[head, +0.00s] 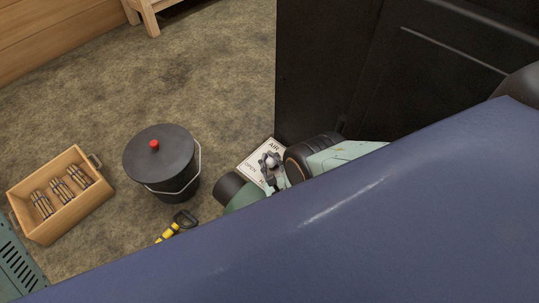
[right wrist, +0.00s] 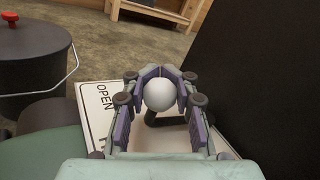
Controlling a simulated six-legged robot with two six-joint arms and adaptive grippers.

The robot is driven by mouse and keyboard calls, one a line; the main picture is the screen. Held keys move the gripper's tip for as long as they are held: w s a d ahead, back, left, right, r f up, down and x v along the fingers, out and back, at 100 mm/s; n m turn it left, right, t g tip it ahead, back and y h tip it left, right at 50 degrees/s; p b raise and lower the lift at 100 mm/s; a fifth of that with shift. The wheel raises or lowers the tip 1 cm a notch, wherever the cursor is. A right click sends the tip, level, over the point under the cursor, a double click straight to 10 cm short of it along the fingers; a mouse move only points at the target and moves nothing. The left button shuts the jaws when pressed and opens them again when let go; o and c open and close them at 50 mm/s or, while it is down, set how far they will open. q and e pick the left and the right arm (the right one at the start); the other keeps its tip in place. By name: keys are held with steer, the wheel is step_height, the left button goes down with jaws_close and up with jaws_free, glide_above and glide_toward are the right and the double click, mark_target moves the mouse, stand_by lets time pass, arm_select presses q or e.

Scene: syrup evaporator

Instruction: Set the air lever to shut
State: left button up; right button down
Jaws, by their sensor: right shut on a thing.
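The air lever has a white ball knob (right wrist: 159,93) and a dark arm (right wrist: 172,121) below it. In the right wrist view the knob sits between the fingers of my right gripper (right wrist: 159,75), which is shut on it. The white sign plate (head: 252,160) reads AIR and OPEN in the head view; its lower right part is hidden behind the gripper and arm. OPEN also shows on the plate at the left in the right wrist view (right wrist: 93,97). My left gripper is not in view.
A tall black panel (head: 325,70) stands right beside the lever. A black lidded bucket (head: 160,160) with a red knob is to the left. Farther left is a wooden crate (head: 88,208) with several bundles. A yellow-and-black handle (head: 178,226) is in front of the bucket. Open floor lies behind.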

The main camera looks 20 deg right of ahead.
steer(key=shift+s+a+f+n+y, duration=0.15)
steer(key=shift+s+n+y, duration=0.25)
steer(key=shift+y, duration=0.2)
steer(key=shift+s+a+f+n+y, duration=0.15)
steer(key=shift+s+n+y, duration=0.25)
steer(key=shift+y, duration=0.2)
steer(key=shift+s, duration=0.1)
steer(key=c, duration=1.5)
jaws_free()
steer(key=o, duration=0.5)
steer(key=shift+d+r, duration=0.1)
steer(key=shift+r, duration=0.05)
steer(key=shift+c, duration=0.2)
steer(key=shift+d, duration=0.1)
steer(key=s, duration=1.1)
steer(key=shift+s, duration=0.4)
